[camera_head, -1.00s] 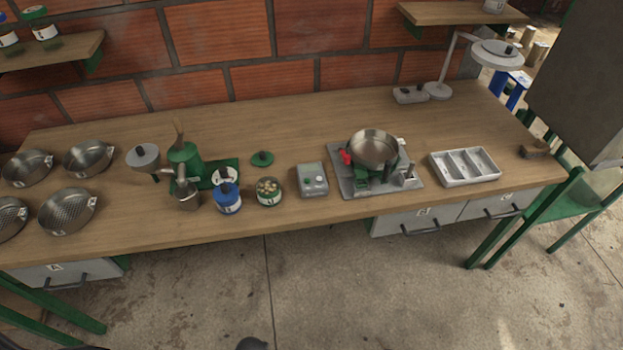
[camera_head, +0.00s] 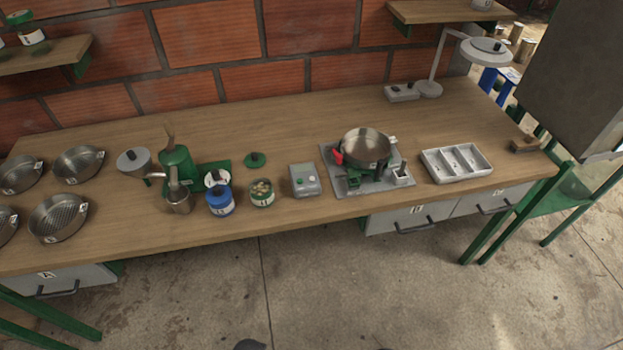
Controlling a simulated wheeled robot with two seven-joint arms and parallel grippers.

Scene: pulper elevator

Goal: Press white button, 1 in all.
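A small grey control box (camera_head: 304,180) sits on the wooden workbench, near the front edge and just right of the middle of the bench. Neither of my grippers is in view, and nothing touches the box.
The workbench (camera_head: 240,130) holds a green pulper (camera_head: 175,165), a blue jar (camera_head: 220,200), an open can (camera_head: 262,193), a pan on a stove (camera_head: 366,148), a white divided tray (camera_head: 456,163), a lamp (camera_head: 485,50) and several metal bowls at left. Concrete floor lies clear in front.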

